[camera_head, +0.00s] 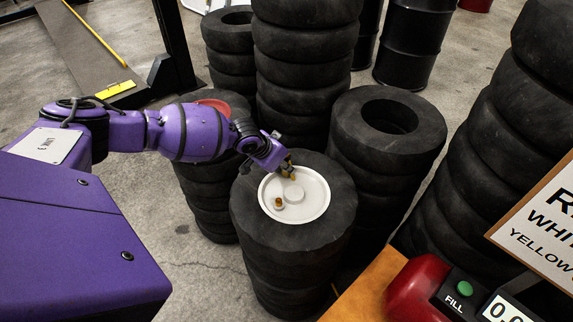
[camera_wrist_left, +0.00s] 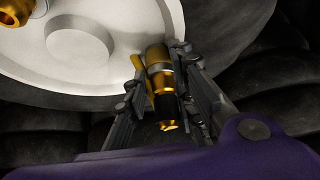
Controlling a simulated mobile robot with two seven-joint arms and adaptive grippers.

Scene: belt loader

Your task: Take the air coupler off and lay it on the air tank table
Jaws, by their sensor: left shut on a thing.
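The air coupler, a brass and dark cylinder, is between the fingers of my left gripper (camera_head: 288,168), which is shut on it. The coupler (camera_wrist_left: 160,80) shows in the left wrist view with a finger on each side. It is over the white wheel disc (camera_head: 315,196) on top of a tyre stack, near the disc's far edge. I cannot tell whether it touches the disc. A second brass piece (camera_head: 278,203) sits on the disc's left side; part of it shows in the left wrist view (camera_wrist_left: 20,10). The orange table (camera_head: 362,292) is at the lower right. My right gripper is not in view.
A red tank (camera_head: 415,290) with a green FILL button (camera_head: 464,288) and a display is at the table. Tall tyre stacks (camera_head: 305,65) crowd the back and right (camera_head: 480,150). A lettered sign (camera_head: 540,220) stands at the right edge. Black drums (camera_head: 412,45) are behind.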

